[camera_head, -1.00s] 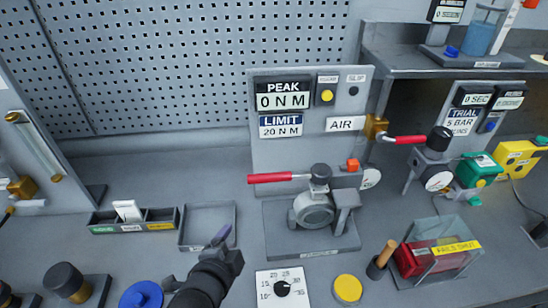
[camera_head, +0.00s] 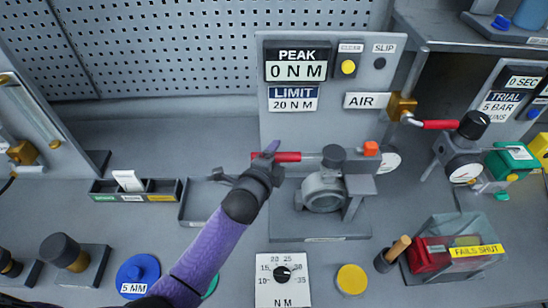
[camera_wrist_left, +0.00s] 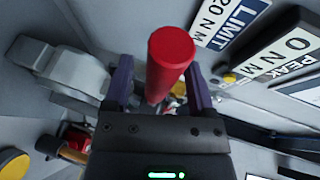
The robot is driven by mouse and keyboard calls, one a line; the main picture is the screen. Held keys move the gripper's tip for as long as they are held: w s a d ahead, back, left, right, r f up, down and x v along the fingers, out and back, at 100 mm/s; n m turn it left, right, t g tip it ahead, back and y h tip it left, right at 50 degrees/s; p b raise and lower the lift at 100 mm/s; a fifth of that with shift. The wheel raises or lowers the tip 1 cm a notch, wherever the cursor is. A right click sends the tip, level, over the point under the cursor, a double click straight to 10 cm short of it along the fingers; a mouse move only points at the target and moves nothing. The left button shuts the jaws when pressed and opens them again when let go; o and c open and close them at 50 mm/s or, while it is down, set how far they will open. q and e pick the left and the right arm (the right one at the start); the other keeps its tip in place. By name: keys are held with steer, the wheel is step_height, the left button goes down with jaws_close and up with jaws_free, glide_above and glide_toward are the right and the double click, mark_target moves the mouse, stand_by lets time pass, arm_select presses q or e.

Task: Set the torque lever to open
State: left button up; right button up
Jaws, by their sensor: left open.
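The torque lever has a red handle (camera_head: 289,157) pointing left from the dark hub (camera_head: 333,155) on the grey valve body (camera_head: 322,192). My left gripper (camera_head: 268,153) is at the handle's left end in the head view. In the left wrist view the red handle (camera_wrist_left: 170,62) lies between the two purple fingers of my left gripper (camera_wrist_left: 160,85), which stand apart with gaps visible beside it. The display panel reads PEAK 0 N M (camera_head: 296,65) and LIMIT 20 N M (camera_head: 293,99). My right gripper is not in view.
A second red-handled lever (camera_head: 440,124) sits on the brass AIR fitting to the right. A torque dial (camera_head: 283,280), a yellow button (camera_head: 352,279) and a FAILS SHUT box (camera_head: 455,250) stand in front. An empty tray (camera_head: 200,203) and a card holder (camera_head: 135,190) lie left.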

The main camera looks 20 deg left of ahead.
arm_select(q)
steer(key=shift+c, duration=0.2)
jaws_close()
stand_by(1.1)
